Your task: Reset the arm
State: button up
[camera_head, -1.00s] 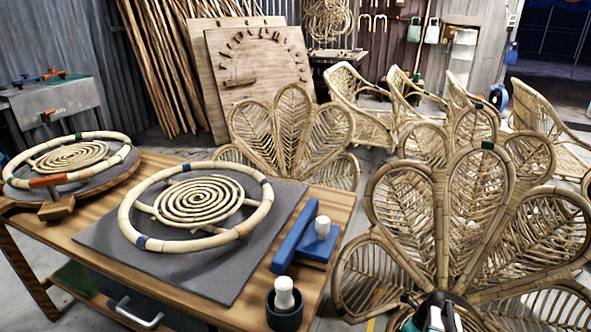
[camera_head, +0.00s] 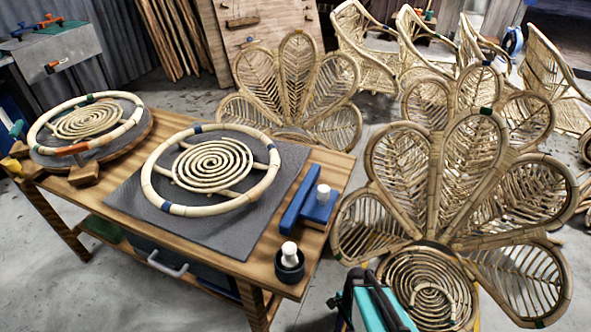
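No gripper fingers can be made out in the head view. A teal and black shape (camera_head: 376,308) is cut off by the bottom edge, in front of the near rattan chair (camera_head: 440,190). I cannot tell whether it is part of my arm. On the wooden workbench (camera_head: 285,166), a rattan ring with a spiral (camera_head: 212,166) lies on a dark grey mat (camera_head: 125,200). A second ring with a spiral (camera_head: 85,122) rests on a round board at the bench's left end.
A blue block (camera_head: 295,212) and a dark cup with a white-topped piece (camera_head: 290,258) stand near the bench's right edge. Another petal-backed chair (camera_head: 297,85) is behind the bench, with several chairs (camera_head: 400,50) at the back right. Grey floor shows at the bottom left.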

jog(key=s+d+r+n+g+h+p, duration=0.1)
jog(key=s+n, duration=0.6)
jog(key=n, duration=0.7)
jog(key=shift+d+r+n+h, duration=0.2)
jog(key=shift+r+n+h, duration=0.2)
jog(key=shift+r, duration=0.1)
dwell(0.5)
